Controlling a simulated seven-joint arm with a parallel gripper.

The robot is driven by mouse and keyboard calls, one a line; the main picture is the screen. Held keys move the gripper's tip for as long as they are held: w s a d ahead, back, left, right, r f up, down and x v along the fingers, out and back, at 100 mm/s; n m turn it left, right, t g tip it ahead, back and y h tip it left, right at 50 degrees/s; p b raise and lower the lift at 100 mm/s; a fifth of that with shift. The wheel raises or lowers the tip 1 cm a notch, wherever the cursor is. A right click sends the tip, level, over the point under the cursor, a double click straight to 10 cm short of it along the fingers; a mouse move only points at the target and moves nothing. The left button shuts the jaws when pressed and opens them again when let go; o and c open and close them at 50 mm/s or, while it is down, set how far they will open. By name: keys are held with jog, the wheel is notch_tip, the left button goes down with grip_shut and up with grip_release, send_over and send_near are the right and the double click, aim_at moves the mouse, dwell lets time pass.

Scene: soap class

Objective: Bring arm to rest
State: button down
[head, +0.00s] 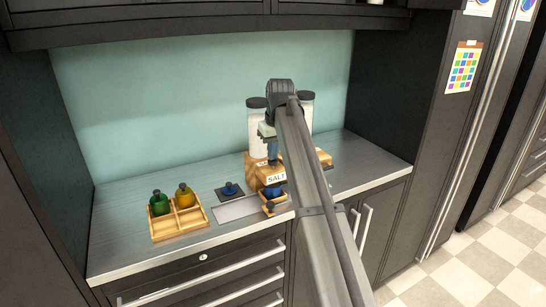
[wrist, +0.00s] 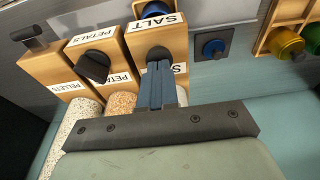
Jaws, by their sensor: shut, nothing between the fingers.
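That SALT dispenser (head: 276,179) shows in the head view partly behind my arm. A blue piece (head: 273,191) sits low at its front, partly hidden. My arm runs from the bottom of the head view up over the counter and hides part of the dispensers.
Dispensers labelled PETALS (wrist: 92,50) and PELLETS (wrist: 56,78) stand beside SALT. A blue knobbed piece (head: 231,188) sits on a dark square pad. A wooden divided tray (head: 180,233) holds a green bottle (head: 159,204) and a yellow one (head: 184,196).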

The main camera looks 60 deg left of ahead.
dwell(0.8)
jog(key=shift+a+v, duration=0.25)
jog(key=shift+v, duration=0.95)
jog(key=shift+f, duration=0.4)
jog(key=shift+x, duration=0.85)
jog(key=shift+d, duration=0.25)
jog(key=shift+a+v, duration=0.25)
jog(key=shift+v, duration=1.05)
jog(key=shift+a+r, duration=0.1)
jog(key=shift+r, duration=0.05)
jog(key=shift+a+v, duration=0.25)
jog(key=shift+v, duration=0.9)
jog(key=shift+a+v, duration=0.25)
jog(key=shift+v, duration=0.95)
